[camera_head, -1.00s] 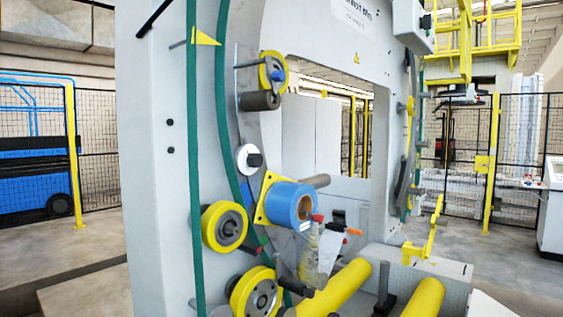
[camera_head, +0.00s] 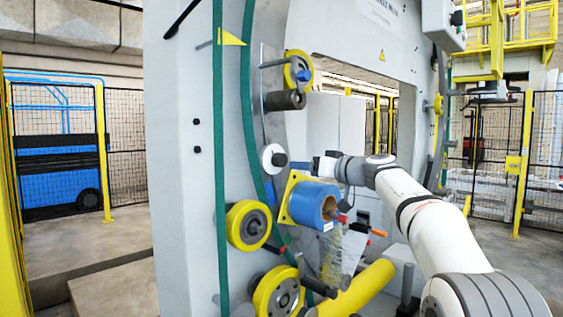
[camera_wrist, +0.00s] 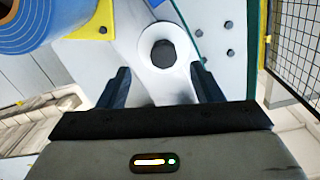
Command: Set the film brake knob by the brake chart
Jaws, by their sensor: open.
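A white round disc with a dark knob (camera_head: 280,160) at its centre sits on the grey ring frame, left of and above the blue film roll (camera_head: 314,205). In the wrist view the dark knob (camera_wrist: 163,54) and its white disc lie ahead, between and just beyond my fingertips. My gripper (camera_wrist: 160,70) is open and empty, one finger on each side of the disc's lower part. In the head view my gripper (camera_head: 319,167) is right of the knob, above the film roll. I cannot make out a brake chart or the knob's setting.
The blue roll with its yellow plate (camera_head: 290,190) is close below my gripper. Yellow-rimmed rollers (camera_head: 248,225) stand below left, another roller (camera_head: 297,70) above. The grey machine frame (camera_head: 180,150) rises at left. Mesh fencing (camera_head: 128,150) stands behind.

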